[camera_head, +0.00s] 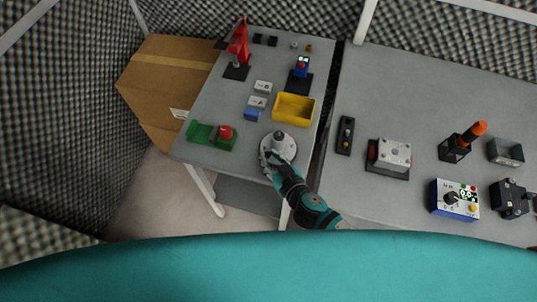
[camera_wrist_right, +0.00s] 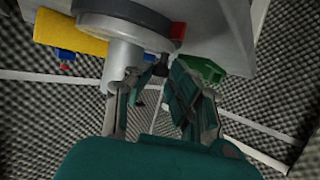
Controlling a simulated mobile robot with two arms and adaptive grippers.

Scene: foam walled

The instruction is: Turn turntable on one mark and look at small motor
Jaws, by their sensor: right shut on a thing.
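The round light-grey turntable (camera_head: 289,150) stands near the front edge of the left table. The small motor (camera_head: 279,136), a grey upright cylinder, stands on it. My right gripper (camera_head: 271,163) is at the turntable's front left rim. The fingers hide part of the knob. My left gripper is not in view.
A yellow bin (camera_head: 294,108) stands just behind the turntable. A green fixture with a red part (camera_head: 212,135) is to its left, and a blue block (camera_head: 251,114) behind left. A gap separates the right table (camera_head: 430,90), which bears several devices.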

